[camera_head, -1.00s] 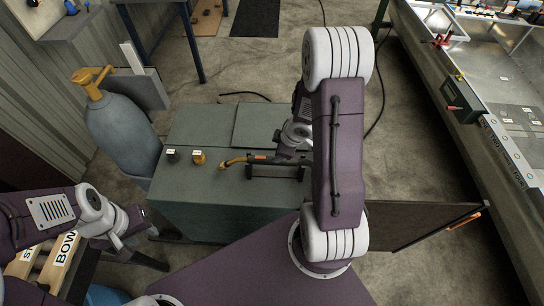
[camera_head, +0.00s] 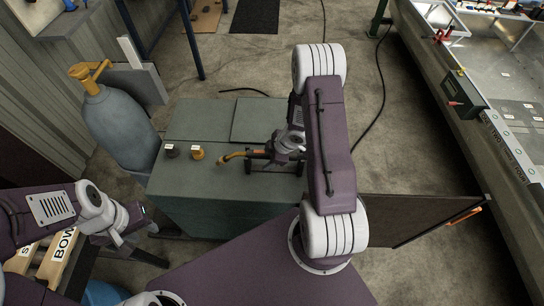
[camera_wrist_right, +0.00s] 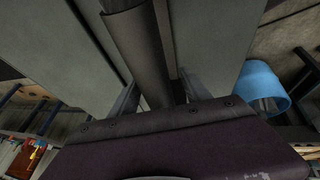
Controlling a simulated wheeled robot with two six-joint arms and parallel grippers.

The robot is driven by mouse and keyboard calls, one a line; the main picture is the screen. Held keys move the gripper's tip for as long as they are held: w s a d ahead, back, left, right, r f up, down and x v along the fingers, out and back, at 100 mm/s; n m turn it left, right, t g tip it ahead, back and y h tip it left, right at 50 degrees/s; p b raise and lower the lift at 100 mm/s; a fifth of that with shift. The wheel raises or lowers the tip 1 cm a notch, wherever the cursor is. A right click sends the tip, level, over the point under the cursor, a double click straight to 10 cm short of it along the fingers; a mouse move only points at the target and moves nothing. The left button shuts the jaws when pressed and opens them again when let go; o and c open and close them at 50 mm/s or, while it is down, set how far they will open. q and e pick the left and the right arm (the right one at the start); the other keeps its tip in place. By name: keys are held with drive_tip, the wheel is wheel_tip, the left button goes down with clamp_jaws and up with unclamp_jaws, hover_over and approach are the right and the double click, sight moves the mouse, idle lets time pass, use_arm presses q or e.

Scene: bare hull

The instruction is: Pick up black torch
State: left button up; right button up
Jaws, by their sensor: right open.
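The torch (camera_head: 234,155) lies across the top of the green cabinet, held up on small dark supports. Its bent brass-coloured neck points left, and an orange part shows on its body. My right gripper (camera_head: 270,157) is at the handle end of the torch, with the wrist above hiding part of it. In the right wrist view a dark cylinder, apparently the torch handle (camera_wrist_right: 140,55), runs between the two open fingers (camera_wrist_right: 158,92). Whether they touch it cannot be told. My left gripper (camera_head: 143,247) hangs low at the left, away from the torch; its jaws are unclear.
The green cabinet (camera_head: 190,190) has a black knob (camera_head: 171,151) and a brass knob (camera_head: 197,153) left of the torch. A gas cylinder (camera_head: 120,125) stands beside it. A dark panel (camera_head: 410,215) is at the right. A metal-topped bench (camera_head: 505,75) stands far right.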

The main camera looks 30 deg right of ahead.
drive_tip(key=shift+w+a+f, duration=0.1)
drive_tip(key=shift+w+f, duration=0.2)
drive_tip(key=shift+f, duration=0.15)
drive_tip(key=shift+s+r, duration=0.1)
drive_tip(key=c, duration=0.9)
clamp_jaws()
wheel_tip(320, 180, up, 28)
drive_tip(key=p, duration=1.6)
